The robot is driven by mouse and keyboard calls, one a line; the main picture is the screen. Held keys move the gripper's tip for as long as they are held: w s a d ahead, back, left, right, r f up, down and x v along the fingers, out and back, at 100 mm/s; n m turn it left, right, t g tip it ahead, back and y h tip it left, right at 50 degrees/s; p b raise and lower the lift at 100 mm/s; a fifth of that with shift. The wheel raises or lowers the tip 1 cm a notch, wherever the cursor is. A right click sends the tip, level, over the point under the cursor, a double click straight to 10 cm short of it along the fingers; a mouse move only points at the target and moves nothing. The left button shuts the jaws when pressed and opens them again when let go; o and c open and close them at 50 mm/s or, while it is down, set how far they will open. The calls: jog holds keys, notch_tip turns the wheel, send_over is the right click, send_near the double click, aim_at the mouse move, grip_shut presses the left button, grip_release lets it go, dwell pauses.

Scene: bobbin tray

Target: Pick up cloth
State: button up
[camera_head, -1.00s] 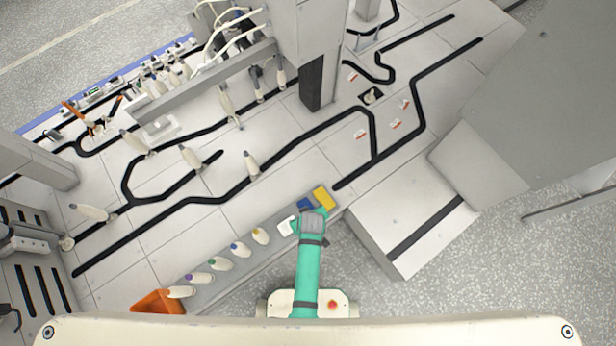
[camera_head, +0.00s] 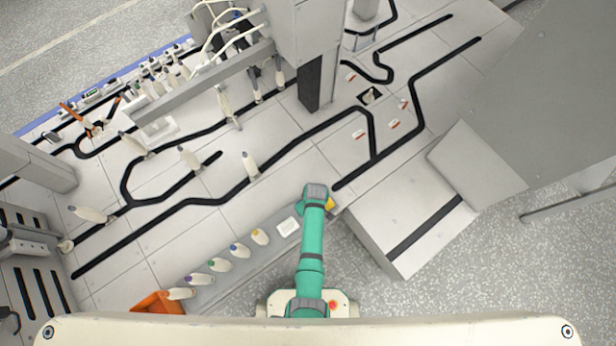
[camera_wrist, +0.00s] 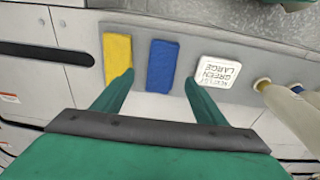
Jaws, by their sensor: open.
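Two folded cloths lie side by side on the grey shelf in the wrist view, a yellow cloth (camera_wrist: 117,55) on the left and a blue cloth (camera_wrist: 162,66) to its right. In the head view only a bit of the yellow cloth (camera_head: 330,204) shows beside my arm, and the blue one is hidden. My gripper (camera_wrist: 158,88) is open and empty, its green fingers spread wide. The left fingertip overlaps the yellow cloth's lower end in view, and the right is near a white labelled block. The blue cloth appears between the fingers, beyond the tips; contact cannot be told.
A white block with printed text (camera_wrist: 219,71) lies right of the blue cloth. Several bobbins (camera_head: 239,250) stand in a row along the shelf (camera_head: 268,254), with an orange bin (camera_head: 158,302) at its left end. A white box (camera_head: 407,215) stands to the right.

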jog(key=f, duration=0.3)
jog(key=shift+a, duration=0.3)
jog(key=shift+f, duration=0.95)
jog(key=shift+c, duration=0.3)
jog(key=shift+w, duration=0.1)
jog(key=c, duration=1.1)
jog(key=shift+o, duration=0.2)
jog(key=shift+r, duration=0.15)
